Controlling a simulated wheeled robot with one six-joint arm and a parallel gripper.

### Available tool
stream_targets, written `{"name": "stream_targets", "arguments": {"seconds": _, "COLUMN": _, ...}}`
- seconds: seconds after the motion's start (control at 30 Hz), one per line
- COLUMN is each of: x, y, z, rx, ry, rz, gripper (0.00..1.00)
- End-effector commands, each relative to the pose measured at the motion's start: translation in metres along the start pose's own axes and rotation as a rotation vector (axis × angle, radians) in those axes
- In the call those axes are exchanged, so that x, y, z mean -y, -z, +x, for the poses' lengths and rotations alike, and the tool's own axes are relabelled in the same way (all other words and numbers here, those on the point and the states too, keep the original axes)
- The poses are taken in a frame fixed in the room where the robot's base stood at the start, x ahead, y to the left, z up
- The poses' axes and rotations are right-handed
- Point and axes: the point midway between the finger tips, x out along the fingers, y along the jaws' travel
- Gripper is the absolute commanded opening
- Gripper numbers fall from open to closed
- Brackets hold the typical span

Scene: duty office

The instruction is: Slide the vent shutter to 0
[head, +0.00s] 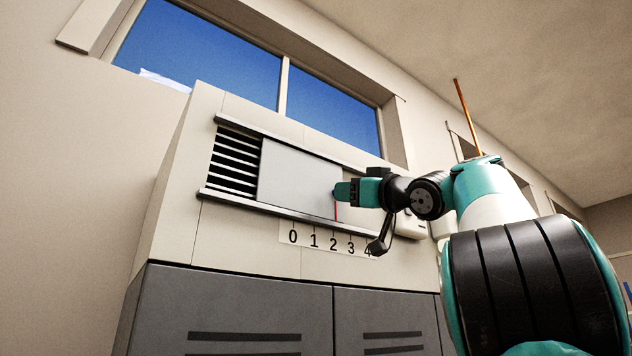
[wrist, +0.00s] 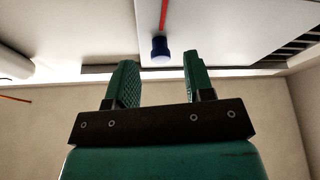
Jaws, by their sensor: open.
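The vent shutter (head: 295,175) is a pale flat panel in dark rails on the cabinet front. Dark louvres (head: 235,160) show uncovered at its left. A red pointer (head: 337,213) hangs from its right part, close to mark 2 of the 0 to 4 scale (head: 314,241). My gripper (head: 341,190) is at the panel's right part and hides the knob there. In the wrist view, the blue knob (wrist: 160,48) stands at the opening between my open fingertips (wrist: 158,62), with visible space on both sides. The red line runs up from it.
Grey cabinet doors (head: 260,315) lie below the scale. A window (head: 205,50) is above the cabinet. A small white box (head: 410,224) is on the right of the front, behind my arm. The space left of the cabinet looks clear.

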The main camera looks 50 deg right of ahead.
Motion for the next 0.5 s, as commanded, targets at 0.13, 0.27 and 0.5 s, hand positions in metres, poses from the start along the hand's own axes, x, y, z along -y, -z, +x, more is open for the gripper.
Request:
{"name": "stream_targets", "arguments": {"seconds": 0.13, "x": -0.003, "y": 0.002, "z": 0.016, "rx": 0.001, "ry": -0.002, "rz": -0.001, "gripper": 0.48}}
{"name": "stream_targets", "arguments": {"seconds": 0.27, "x": -0.002, "y": 0.000, "z": 0.022, "rx": 0.001, "ry": -0.002, "rz": -0.001, "gripper": 0.48}}
{"name": "stream_targets", "arguments": {"seconds": 0.5, "x": 0.000, "y": -0.001, "z": 0.023, "rx": 0.000, "ry": -0.001, "rz": 0.000, "gripper": 0.48}}
